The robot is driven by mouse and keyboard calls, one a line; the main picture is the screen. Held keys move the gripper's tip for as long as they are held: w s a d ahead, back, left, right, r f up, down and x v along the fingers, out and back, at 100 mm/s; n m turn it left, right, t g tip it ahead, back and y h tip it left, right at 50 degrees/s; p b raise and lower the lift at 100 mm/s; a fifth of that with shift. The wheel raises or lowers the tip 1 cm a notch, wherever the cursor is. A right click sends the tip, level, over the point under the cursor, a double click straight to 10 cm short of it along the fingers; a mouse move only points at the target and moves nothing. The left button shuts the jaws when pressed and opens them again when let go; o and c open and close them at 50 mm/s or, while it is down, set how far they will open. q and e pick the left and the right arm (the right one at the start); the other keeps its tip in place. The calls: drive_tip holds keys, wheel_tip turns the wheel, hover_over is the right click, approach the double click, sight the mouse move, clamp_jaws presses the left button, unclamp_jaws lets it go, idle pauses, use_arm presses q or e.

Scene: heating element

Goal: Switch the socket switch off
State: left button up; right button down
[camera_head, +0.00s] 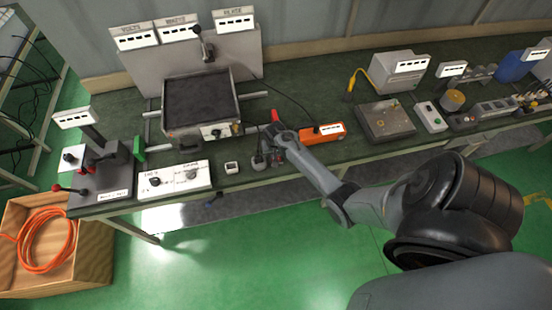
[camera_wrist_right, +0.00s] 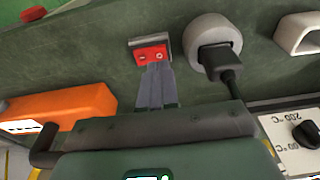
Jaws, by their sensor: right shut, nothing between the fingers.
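The socket switch (camera_wrist_right: 150,53) is a red rocker with pale marks in a metal housing on the dark green bench, in the right wrist view. The round grey socket (camera_wrist_right: 212,45) stands beside it, with a black plug (camera_wrist_right: 228,72) in it. My right gripper (camera_wrist_right: 154,70) is shut and empty. Its fingertips are right at the lower edge of the red rocker; I cannot tell whether they press on it. In the head view my right gripper (camera_head: 268,158) is at the bench's front edge, and the arm hides most of the switch. My left gripper is not in view.
An orange device (camera_head: 322,133) lies on the bench right of my gripper. A small white block (camera_head: 231,168) and a white control panel (camera_head: 175,180) are to the left. A dark tray-like heater (camera_head: 200,103) stands behind. A box with an orange hose (camera_head: 45,240) stands on the floor.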

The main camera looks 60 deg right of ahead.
drive_tip(key=shift+f, duration=0.1)
idle(0.6)
drive_tip(key=shift+f+b, duration=0.45)
drive_tip(key=shift+f, duration=0.1)
drive_tip(key=shift+f, duration=0.4)
drive_tip(key=shift+r, duration=0.1)
idle(0.3)
wheel_tip(320, 180, up, 6)
drive_tip(key=p, duration=0.6)
drive_tip(key=shift+f, duration=0.25)
drive_tip(key=shift+r+p, duration=0.7)
